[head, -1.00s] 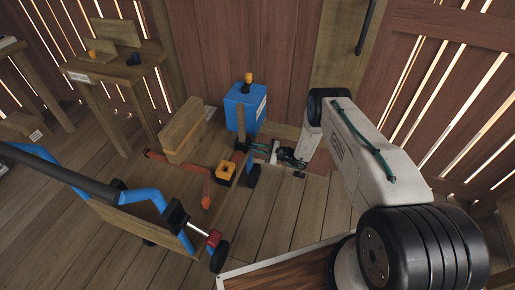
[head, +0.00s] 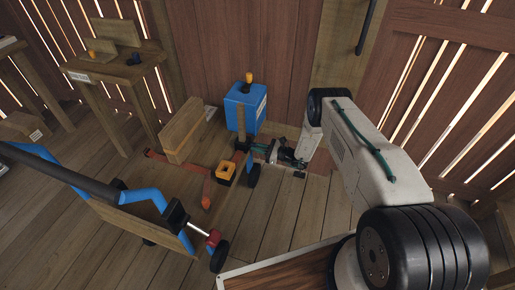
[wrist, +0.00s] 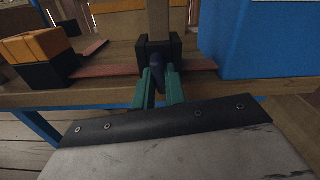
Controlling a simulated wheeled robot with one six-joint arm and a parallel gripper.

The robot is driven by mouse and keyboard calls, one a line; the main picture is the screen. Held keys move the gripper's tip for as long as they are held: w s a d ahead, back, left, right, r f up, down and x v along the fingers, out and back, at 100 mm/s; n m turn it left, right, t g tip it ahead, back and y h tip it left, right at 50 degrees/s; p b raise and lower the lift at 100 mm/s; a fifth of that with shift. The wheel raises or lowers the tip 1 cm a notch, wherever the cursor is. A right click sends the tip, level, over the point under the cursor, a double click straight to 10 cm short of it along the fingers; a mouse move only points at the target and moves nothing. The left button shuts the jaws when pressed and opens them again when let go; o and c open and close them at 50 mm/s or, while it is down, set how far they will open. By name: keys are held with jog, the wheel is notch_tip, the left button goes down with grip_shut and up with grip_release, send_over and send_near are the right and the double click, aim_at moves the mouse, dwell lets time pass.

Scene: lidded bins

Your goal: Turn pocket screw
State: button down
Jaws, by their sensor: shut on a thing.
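A dark blue pocket screw (wrist: 158,70) sticks out of a black pocket (wrist: 141,50) at the cart's edge in the wrist view. A wooden post (wrist: 158,20) stands upright in that pocket. My gripper (wrist: 159,82) has its green fingers shut on the screw's head, and they hide part of it. In the head view my gripper (head: 262,149) reaches the post (head: 241,120) from the right, at the far right corner of the cart (head: 150,222). The screw itself is too small to make out there.
A blue bin (head: 240,108) with a yellow-topped knob stands just behind the post. A wooden table (head: 115,68) stands at the back left. Floor is clear in front of my arm.

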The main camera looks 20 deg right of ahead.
jog(key=shift+m, duration=0.8)
jog(key=c, duration=1.4)
grip_release()
jog(key=shift+d, duration=0.15)
jog(key=shift+c, duration=0.2)
jog(key=v, duration=0.7)
jog(key=shift+s+d, duration=0.2)
jog(key=shift+s, duration=0.1)
